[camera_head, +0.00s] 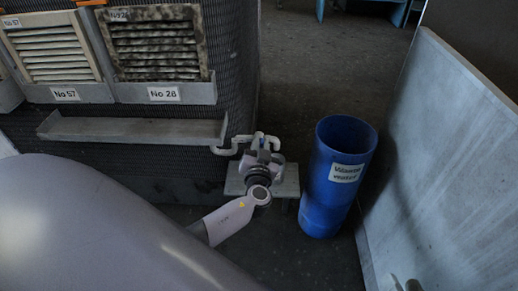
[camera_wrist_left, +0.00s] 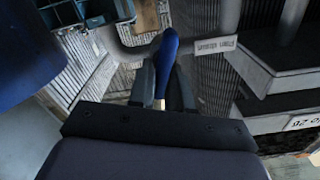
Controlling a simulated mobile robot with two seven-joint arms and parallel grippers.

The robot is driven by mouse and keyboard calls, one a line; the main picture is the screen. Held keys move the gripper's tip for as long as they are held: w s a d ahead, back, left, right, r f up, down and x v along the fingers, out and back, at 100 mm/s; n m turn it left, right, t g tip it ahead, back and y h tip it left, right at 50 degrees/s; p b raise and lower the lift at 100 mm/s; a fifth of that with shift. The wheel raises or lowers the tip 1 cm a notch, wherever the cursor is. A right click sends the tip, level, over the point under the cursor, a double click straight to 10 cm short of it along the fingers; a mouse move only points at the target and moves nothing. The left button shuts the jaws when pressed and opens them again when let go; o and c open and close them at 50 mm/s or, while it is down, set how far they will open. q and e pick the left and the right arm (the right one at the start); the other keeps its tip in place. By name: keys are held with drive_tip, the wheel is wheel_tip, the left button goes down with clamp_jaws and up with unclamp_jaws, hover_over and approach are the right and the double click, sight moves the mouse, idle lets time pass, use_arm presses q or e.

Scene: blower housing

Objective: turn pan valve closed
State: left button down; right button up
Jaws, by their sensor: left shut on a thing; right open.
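The pan valve sits on grey pipework (camera_head: 228,150) beside the housing in the head view, mostly hidden behind my left gripper (camera_head: 262,160). In the left wrist view a blue valve handle (camera_wrist_left: 166,50) stands between the two dark fingers of my left gripper (camera_wrist_left: 163,85). The fingers are shut on the handle. A grey pipe (camera_wrist_left: 118,48) runs behind it. The valve's body and how far the handle is turned cannot be made out.
The ribbed housing with louvred panels (camera_head: 155,45) and a ledge (camera_head: 130,130) stands left of the valve. A blue bin (camera_head: 338,175) with a label stands close on the right. A large pale panel (camera_head: 450,170) leans beyond it. Open floor (camera_head: 330,75) lies behind.

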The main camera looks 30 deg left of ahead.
use_arm(q)
drive_tip(key=m, duration=0.1)
drive_tip(key=m+b, duration=0.1)
drive_tip(key=shift+w+d+f+m, duration=0.15)
drive_tip(key=shift+m, duration=0.25)
drive_tip(key=m, duration=0.1)
drive_tip(key=m+b, duration=0.1)
drive_tip(key=m, duration=0.1)
drive_tip(key=shift+w+d+f+m, duration=0.1)
drive_tip(key=shift+d+m, duration=0.05)
drive_tip(key=shift+m, duration=0.15)
drive_tip(key=shift+w+d+f+m+b, duration=0.1)
drive_tip(key=shift+f+m+b, duration=0.1)
drive_tip(key=shift+m, duration=1.6)
drive_tip(key=shift+d+f+m+b, duration=0.1)
drive_tip(key=shift+f+m, duration=0.1)
drive_tip(key=shift+m, duration=1.6)
use_arm(e)
drive_tip(key=shift+s+d+f+n+t+h, duration=0.15)
drive_tip(key=shift+d+n+t+h, duration=0.15)
drive_tip(key=shift+d, duration=0.3)
drive_tip(key=shift+s+d+f+n+t+h, duration=0.1)
drive_tip(key=shift+d+n+t+h, duration=0.15)
drive_tip(key=shift+d, duration=0.35)
use_arm(q)
drive_tip(key=c, duration=1.1)
unclamp_jaws()
drive_tip(key=shift+c, duration=0.2)
drive_tip(key=shift+f, duration=0.1)
